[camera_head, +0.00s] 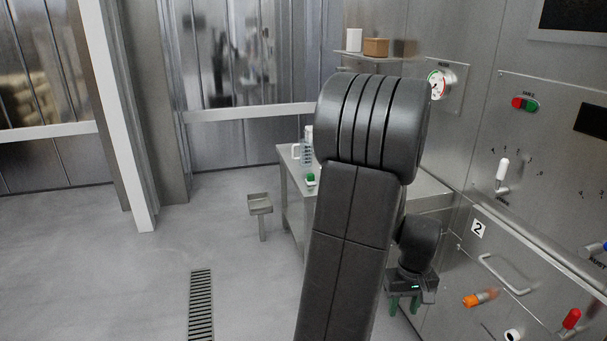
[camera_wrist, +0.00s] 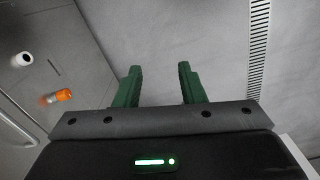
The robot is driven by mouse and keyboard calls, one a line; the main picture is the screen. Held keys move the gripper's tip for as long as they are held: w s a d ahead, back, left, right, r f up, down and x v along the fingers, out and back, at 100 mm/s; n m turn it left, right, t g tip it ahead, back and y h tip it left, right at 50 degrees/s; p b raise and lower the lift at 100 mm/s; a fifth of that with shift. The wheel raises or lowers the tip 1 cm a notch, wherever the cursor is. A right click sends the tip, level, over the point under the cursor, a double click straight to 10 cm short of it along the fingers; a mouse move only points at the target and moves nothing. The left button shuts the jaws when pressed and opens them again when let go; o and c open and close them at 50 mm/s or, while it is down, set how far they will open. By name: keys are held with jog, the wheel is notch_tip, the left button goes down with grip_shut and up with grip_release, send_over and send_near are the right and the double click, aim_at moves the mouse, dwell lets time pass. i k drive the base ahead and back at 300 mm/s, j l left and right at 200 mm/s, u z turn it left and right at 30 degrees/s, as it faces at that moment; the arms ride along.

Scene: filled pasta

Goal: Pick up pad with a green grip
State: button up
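A small item with a green top and a pale base (camera_head: 311,180), which looks like the pad with the green grip, rests on the metal table (camera_head: 291,178) in the head view. It is too small to make out fully, and my arm hides part of the table. My gripper (camera_head: 404,305) hangs low at the right, well apart from the table, beside the metal panel. In the wrist view my gripper (camera_wrist: 159,72) has its two green fingers spread, with only bare floor between them. The pad does not show in the wrist view.
An orange handle (camera_head: 480,298) and a red knob (camera_head: 571,318) jut from the right panel. The floor at left is open around a drain grate (camera_head: 201,305).

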aim_at(310, 181)
jog(key=i+j+u, duration=0.15)
jog(key=i, duration=1.35)
jog(key=i+l+u, duration=0.2)
jog(key=i, duration=1.25)
